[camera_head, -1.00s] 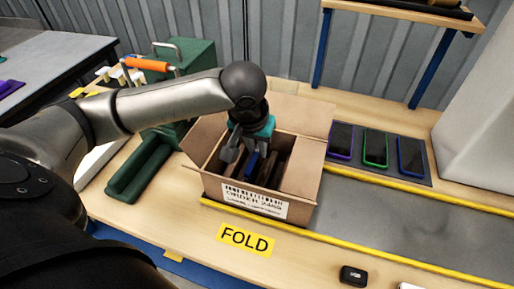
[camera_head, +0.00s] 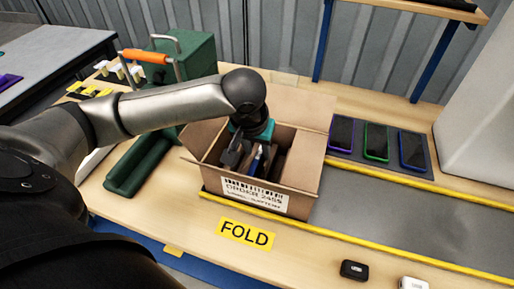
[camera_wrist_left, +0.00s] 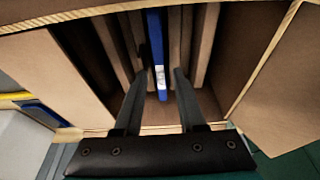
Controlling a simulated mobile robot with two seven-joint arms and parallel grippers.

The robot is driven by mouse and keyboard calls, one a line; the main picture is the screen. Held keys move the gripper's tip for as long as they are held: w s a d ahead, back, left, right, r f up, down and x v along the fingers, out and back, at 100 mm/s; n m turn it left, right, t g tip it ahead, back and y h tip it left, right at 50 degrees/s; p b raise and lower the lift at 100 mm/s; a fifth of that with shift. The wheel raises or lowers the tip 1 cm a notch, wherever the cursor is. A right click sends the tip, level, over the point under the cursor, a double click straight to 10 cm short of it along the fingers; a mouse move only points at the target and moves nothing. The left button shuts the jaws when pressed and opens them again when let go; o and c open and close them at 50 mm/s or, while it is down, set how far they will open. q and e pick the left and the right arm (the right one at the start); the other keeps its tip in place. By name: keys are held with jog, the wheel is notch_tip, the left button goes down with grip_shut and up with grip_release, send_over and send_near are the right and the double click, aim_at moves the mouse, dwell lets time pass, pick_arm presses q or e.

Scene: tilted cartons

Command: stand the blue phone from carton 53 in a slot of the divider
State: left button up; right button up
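The open cardboard carton (camera_head: 270,200) stands on the bench, its white label reading ORDER with a number I cannot read surely. Inside, brown upright slats of a divider show in the left wrist view (camera_wrist_left: 203,45). The blue phone (camera_wrist_left: 157,50) stands on edge between slats; its blue edge also shows in the head view (camera_head: 256,162). My left gripper (camera_head: 240,157) reaches down into the carton. In the left wrist view its fingers (camera_wrist_left: 160,75) are apart, one on each side of the phone's near end, with gaps visible. My right gripper is out of view.
Three phones with purple, green and blue rims lie on a dark mat (camera_head: 430,165) at right. A green V-shaped holder (camera_head: 130,172) is left of the carton. The grey strip (camera_head: 400,222) is clear. Carton flaps stand open.

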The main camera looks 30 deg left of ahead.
pick_arm(q)
jog(key=shift+o, duration=0.8)
jog(key=p+v, duration=0.5)
jog(key=v, duration=1)
jog(key=shift+p, duration=0.35)
jog(key=shift+s+r, duration=0.15)
notch_tip(320, 180, up, 7)
jog(key=p, duration=0.9)
jog(key=shift+p, duration=0.35)
jog(key=shift+s, duration=0.1)
